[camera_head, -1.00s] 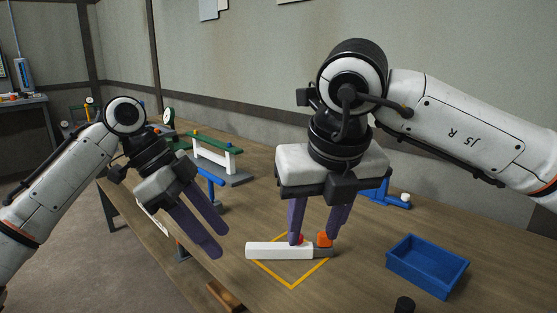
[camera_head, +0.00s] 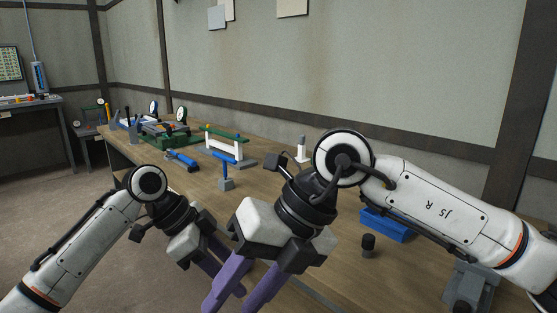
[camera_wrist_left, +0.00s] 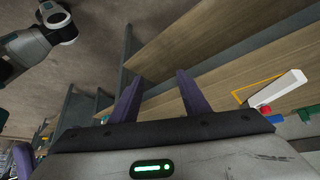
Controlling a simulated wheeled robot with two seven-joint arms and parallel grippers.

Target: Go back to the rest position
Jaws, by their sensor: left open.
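My left gripper (camera_head: 213,256) hangs low at the left in the head view, beyond the table's front edge. Its fingers are partly hidden behind my right gripper, but the left wrist view (camera_wrist_left: 158,82) shows them apart with nothing between them. My right gripper (camera_head: 231,300) is at the bottom middle of the head view, tilted down to the left. Its purple fingers are spread and no object shows between them. A white bar (camera_wrist_left: 278,88) with a red piece (camera_wrist_left: 265,111) lies at the yellow outline in the wrist view; the head view does not show the bar.
The wooden table (camera_head: 330,268) runs away to the left. A blue bin (camera_head: 390,228) is partly covered by my right arm, with a black cylinder (camera_head: 368,244) near it.

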